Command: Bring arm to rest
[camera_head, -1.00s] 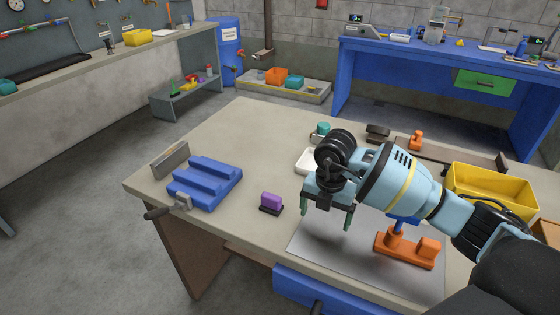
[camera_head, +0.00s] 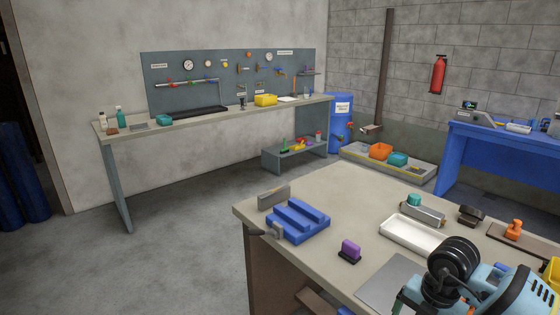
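My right arm comes in at the lower right corner, over the near workbench (camera_head: 320,230). Its gripper (camera_head: 424,306) is partly cut off by the bottom edge. One green fingertip shows at its left, set well out from the wrist, and the other is out of frame; a second ago both fingers stood apart with nothing between them. The gripper is above the grey mat (camera_head: 385,283), to the right of the purple block (camera_head: 349,250). My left arm and gripper are not in view.
Open floor (camera_head: 190,245) lies to the left. A long shelf bench (camera_head: 210,117) and a blue bench (camera_head: 500,140) stand behind.

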